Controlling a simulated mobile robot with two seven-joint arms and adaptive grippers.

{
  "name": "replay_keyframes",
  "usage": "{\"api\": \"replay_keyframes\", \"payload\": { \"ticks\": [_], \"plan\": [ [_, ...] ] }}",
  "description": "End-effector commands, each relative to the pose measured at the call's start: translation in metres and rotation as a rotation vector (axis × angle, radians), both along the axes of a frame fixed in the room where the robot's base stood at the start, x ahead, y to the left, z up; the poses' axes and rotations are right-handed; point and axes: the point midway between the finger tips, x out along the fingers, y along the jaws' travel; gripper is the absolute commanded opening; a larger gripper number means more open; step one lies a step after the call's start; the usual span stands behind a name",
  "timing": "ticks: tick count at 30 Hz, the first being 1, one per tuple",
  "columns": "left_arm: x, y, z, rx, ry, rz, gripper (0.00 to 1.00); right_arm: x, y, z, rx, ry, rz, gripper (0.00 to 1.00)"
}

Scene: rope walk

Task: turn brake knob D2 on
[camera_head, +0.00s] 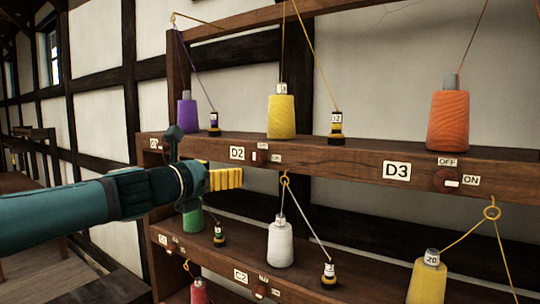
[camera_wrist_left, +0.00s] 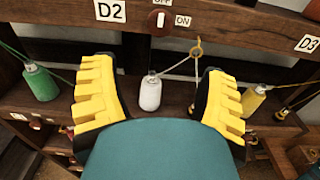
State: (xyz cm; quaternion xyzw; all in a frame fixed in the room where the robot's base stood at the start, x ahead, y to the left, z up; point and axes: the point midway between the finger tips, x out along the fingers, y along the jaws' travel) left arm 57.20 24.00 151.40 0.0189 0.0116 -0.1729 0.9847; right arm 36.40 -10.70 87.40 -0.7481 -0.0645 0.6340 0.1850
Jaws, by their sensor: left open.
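Brake knob D2 (camera_head: 258,157) is a round dark red-brown knob on the upper shelf's front edge, right of the D2 label (camera_head: 237,153). In the left wrist view the knob (camera_wrist_left: 158,23) shows at the top, its white mark upright towards the partly cut-off OFF plate. The ON plate (camera_wrist_left: 182,20) is at its right. My left gripper (camera_head: 238,178) is below and left of the knob in the head view and not touching it. Its yellow fingers are spread with nothing between them in the left wrist view (camera_wrist_left: 156,70). My right gripper is not in view.
Knob D3 (camera_head: 445,180) is further right, its white mark towards ON. Yellow (camera_head: 281,115), purple (camera_head: 187,113) and orange (camera_head: 449,118) spools stand on the upper shelf. A white spool (camera_head: 280,245) and threads running through a ring (camera_head: 285,180) are below D2.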

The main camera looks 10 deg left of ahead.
Motion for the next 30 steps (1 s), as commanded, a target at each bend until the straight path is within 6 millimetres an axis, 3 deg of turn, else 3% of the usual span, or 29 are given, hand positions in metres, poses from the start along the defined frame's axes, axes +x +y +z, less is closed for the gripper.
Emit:
{"api": "replay_keyframes", "payload": {
  "ticks": [3,8,21,30],
  "plan": [
    [-0.004,0.002,0.013,-0.039,-0.017,-0.001,0.74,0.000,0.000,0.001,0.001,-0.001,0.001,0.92],
    [0.009,-0.003,0.014,-0.043,-0.017,-0.002,0.74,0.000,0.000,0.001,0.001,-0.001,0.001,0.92],
    [0.086,-0.031,0.014,-0.040,-0.016,-0.002,0.74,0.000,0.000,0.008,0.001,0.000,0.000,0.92],
    [0.120,-0.043,0.014,-0.039,-0.017,-0.001,0.74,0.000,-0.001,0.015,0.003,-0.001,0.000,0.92]
  ]
}}
